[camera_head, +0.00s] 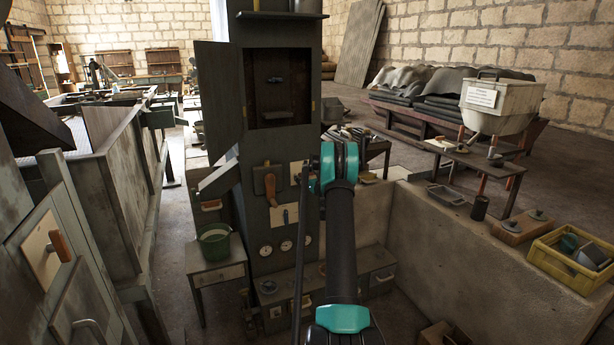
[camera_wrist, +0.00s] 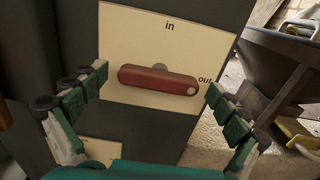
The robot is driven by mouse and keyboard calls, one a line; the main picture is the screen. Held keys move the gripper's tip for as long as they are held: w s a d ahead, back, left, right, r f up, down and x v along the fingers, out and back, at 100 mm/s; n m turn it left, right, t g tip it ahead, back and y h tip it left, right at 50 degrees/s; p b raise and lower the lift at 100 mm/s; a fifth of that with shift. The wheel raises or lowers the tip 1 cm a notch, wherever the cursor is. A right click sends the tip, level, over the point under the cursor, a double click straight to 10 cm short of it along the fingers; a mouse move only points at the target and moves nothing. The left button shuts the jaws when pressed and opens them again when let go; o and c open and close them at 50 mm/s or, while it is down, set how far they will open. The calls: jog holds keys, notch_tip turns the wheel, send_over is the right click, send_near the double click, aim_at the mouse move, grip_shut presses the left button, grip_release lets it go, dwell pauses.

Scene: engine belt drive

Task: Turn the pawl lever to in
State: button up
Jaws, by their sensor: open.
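The pawl lever (camera_wrist: 158,80) is a reddish-brown bar on a cream plate (camera_wrist: 125,30) in the wrist view. It lies nearly level, tilted slightly down to the right. Its right end has a pale dot and is beside the word "out" on the plate; the word "in" is at the top. My gripper (camera_wrist: 156,82) is open. One green finger is left of the lever and the other is right of it, with no clear contact visible. In the head view my arm covers the gripper and the lever.
The dark cabinet column (camera_head: 283,140) carries another brown handle (camera_head: 270,185) left of my arm and several round gauges below. A green bucket (camera_head: 214,240) stands on a small table at left. A low wall (camera_head: 470,250) with a yellow crate (camera_head: 560,262) runs along the right.

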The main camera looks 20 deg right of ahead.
jog(key=shift+w, duration=0.5)
jog(key=c, duration=1.2)
jog(key=shift+o, duration=0.2)
